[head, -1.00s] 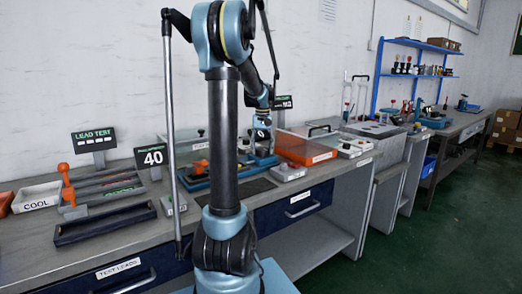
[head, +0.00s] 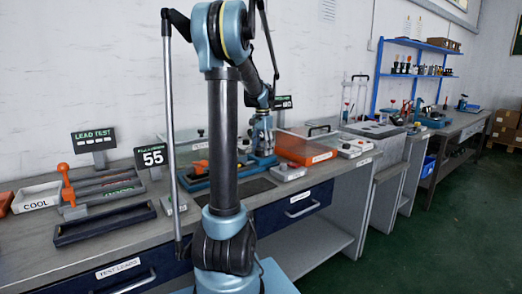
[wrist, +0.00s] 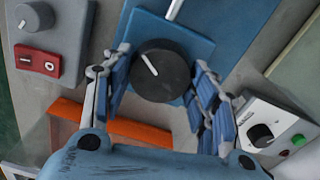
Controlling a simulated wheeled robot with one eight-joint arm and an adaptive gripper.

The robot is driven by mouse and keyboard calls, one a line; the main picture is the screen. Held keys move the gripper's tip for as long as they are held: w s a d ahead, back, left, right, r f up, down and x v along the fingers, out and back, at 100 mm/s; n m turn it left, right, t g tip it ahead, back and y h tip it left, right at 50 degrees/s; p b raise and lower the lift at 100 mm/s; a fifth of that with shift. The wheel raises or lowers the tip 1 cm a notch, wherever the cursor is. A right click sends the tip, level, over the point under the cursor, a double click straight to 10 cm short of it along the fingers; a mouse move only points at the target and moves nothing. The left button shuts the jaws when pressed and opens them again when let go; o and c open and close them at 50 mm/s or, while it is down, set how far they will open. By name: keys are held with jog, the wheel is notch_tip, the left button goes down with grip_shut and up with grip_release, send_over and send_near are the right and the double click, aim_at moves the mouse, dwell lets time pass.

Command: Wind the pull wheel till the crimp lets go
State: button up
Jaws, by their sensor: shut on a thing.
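The pull wheel (wrist: 160,71) is a round black knob with a white pointer line, on a blue block in the wrist view. The pointer leans to the upper left. My gripper (wrist: 165,92) has its blue fingers on both sides of the wheel and is shut on it. In the head view my gripper (head: 263,142) is low over the back of the bench, beyond my arm column. A display (head: 152,156) on the bench reads 55. I cannot make out the crimp in either view.
An orange box (head: 306,150) stands right of the gripper. In the wrist view, a grey control box (wrist: 45,45) with a red switch is at upper left, and a white box (wrist: 268,135) with a knob and green button is at right. A LEAD TEST sign (head: 94,141) stands at left.

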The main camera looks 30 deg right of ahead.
aim_at(261, 149)
jog(key=shift+a+m, duration=0.15)
jog(key=shift+m, duration=0.35)
jog(key=o, duration=1.1)
jog(key=shift+c, duration=0.2)
jog(key=shift+r, duration=0.1)
notch_tip(261, 149, up, 12)
jog(key=shift+f, duration=0.2)
